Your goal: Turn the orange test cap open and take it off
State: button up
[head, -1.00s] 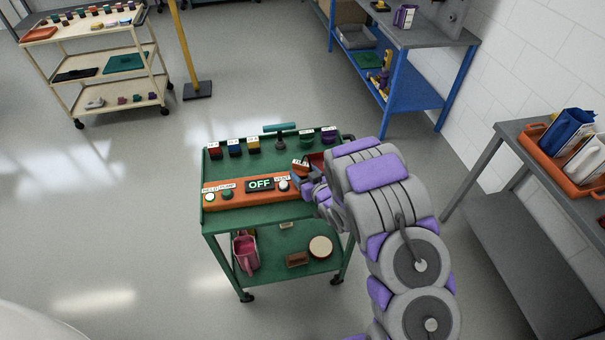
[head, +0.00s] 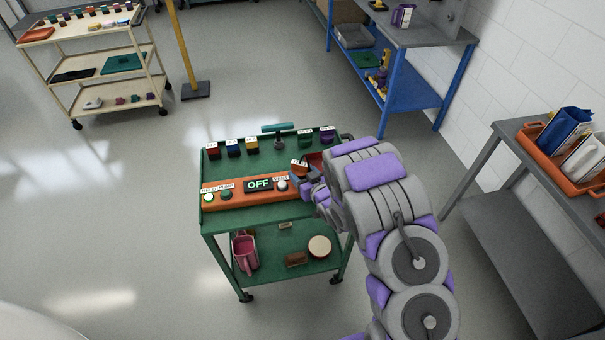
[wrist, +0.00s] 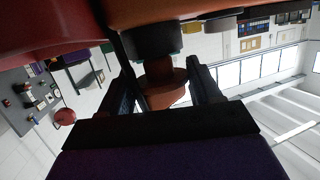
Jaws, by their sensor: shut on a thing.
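The orange test cap (wrist: 165,85) shows in the wrist view, below a dark round collar (wrist: 152,40) under an orange housing. My gripper (wrist: 165,78) has one finger on each side of the cap and is shut on it. The cap still appears up against the collar; I cannot tell whether its thread is loose. In the head view my gripper (head: 309,176) is at the right end of the orange panel (head: 240,193) on the green cart. My gripper and wrist hide the cap there. The panel's display reads OFF (head: 258,184).
Several small coloured blocks with labels and a teal T-handle (head: 277,128) stand along the back of the green cart (head: 275,212). A pink jug (head: 245,253) is on its lower shelf. A grey bench with an orange tray (head: 577,168) stands at right. Open floor lies left.

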jog(key=shift+f, duration=0.25)
jog(key=shift+f, duration=0.2)
jog(key=shift+r, duration=0.2)
jog(key=shift+r, duration=0.25)
jog(key=shift+f, duration=0.2)
dwell(1.3)
jog(key=shift+s+f, duration=0.1)
jog(key=shift+f, duration=0.15)
jog(key=shift+r+p, duration=0.2)
jog(key=shift+p, duration=0.15)
